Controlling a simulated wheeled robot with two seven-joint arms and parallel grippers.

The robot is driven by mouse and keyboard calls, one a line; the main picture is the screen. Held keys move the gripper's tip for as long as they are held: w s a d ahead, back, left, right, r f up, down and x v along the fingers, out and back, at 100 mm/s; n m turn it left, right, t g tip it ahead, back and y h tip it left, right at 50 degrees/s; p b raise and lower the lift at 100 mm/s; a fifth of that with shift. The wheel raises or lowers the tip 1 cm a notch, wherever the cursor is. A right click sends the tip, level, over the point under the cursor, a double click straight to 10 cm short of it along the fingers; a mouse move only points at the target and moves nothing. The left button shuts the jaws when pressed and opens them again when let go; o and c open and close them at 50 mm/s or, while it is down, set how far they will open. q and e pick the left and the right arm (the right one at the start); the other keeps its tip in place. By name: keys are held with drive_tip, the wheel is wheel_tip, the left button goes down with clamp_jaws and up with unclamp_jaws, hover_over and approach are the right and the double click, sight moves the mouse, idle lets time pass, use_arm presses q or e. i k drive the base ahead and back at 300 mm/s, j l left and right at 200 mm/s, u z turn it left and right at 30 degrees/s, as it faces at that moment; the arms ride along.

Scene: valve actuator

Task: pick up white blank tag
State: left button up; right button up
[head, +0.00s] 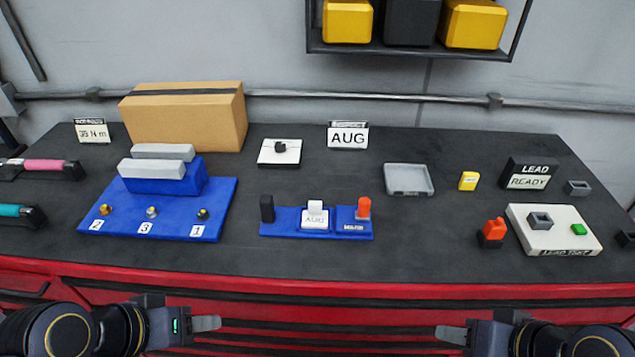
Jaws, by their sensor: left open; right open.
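A flat white piece with no visible lettering and a small black knob (268,157) lies on the black bench top behind the blue fixture. A white tag with a white grip (315,207) sits in the middle of the blue fixture (271,228); faint AUG lettering shows on or below it. I cannot tell for sure which of these is the blank tag. My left gripper (208,323) is open and empty in front of the bench's red front edge. My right gripper (449,334) is open and empty there too, further right. Both are well apart from both white pieces.
An AUG sign (347,138) stands at the back. A blue board (165,222) with grey blocks is left, a cardboard box (185,120) behind it. A grey tray (408,180) and white LEAD block (530,236) are right. The bench between fixture and front edge is clear.

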sight(314, 217)
drive_tip(key=i+l, duration=0.1)
drive_tip(key=l, duration=0.35)
drive_tip(key=i+l+z, duration=0.15)
drive_tip(key=l, duration=0.8)
drive_tip(key=i+z, duration=0.05)
